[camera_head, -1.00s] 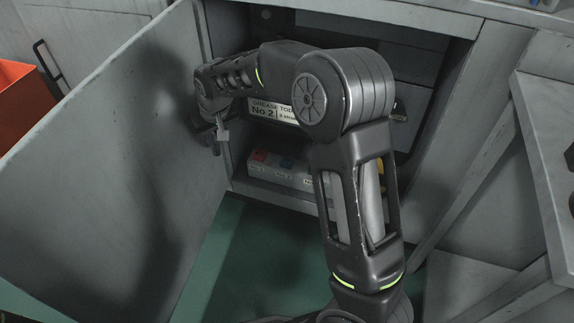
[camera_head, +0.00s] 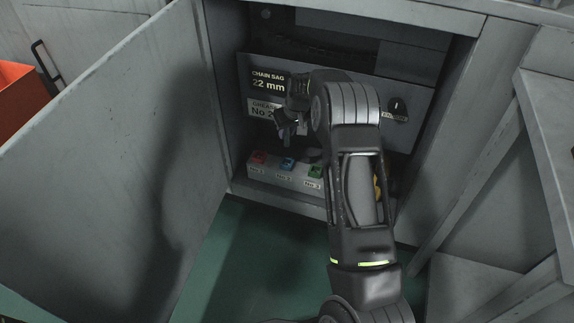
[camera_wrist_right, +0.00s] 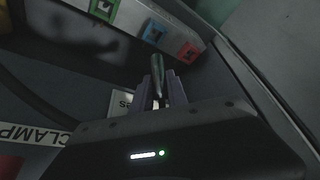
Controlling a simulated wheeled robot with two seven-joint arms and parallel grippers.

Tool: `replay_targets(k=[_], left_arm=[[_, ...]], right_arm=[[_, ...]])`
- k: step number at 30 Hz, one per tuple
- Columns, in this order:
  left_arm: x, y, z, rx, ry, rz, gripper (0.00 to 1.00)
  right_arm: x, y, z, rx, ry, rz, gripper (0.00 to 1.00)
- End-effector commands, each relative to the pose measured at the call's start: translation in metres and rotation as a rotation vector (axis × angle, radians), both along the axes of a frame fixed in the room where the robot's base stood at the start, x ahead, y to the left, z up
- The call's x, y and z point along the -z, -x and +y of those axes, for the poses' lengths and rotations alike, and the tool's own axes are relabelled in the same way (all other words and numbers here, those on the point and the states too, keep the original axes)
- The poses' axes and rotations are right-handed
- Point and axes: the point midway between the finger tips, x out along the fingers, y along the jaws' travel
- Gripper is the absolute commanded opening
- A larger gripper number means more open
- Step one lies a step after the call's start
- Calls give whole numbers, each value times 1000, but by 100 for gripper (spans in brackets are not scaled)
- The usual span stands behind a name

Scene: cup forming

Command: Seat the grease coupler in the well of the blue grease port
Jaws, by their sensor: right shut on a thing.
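The blue grease port (camera_head: 288,164) is the middle block on a pale rail inside the open cabinet; it also shows in the right wrist view (camera_wrist_right: 155,33). My right gripper (camera_head: 284,132) is above and behind the port row in the picture, in front of the grease label. In the right wrist view the gripper (camera_wrist_right: 160,92) is shut on the grease coupler (camera_wrist_right: 156,66), a slim metal cylinder whose free end points toward the blue and red ports. The coupler is apart from the blue port, outside its well. My left gripper is not in view.
The red port (camera_head: 259,157) and green port (camera_head: 315,171) flank the blue one on the rail (camera_head: 268,178). The open cabinet door (camera_head: 120,160) stands at left. A panel with labels such as "CHAIN SAG 22 mm" (camera_head: 268,81) lies behind my arm. The green floor in front is clear.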

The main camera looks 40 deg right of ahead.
Motion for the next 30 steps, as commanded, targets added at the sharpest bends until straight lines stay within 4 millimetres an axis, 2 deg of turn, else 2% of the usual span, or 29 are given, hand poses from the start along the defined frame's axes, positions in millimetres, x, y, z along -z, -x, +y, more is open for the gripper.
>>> replay_targets(k=[9,21,30], left_arm=[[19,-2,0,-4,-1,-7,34],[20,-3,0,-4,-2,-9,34],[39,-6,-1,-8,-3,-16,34]], right_arm=[[46,0,1,0,-1,2,0],[52,0,1,0,0,1,0],[96,0,1,-1,0,1,0]])
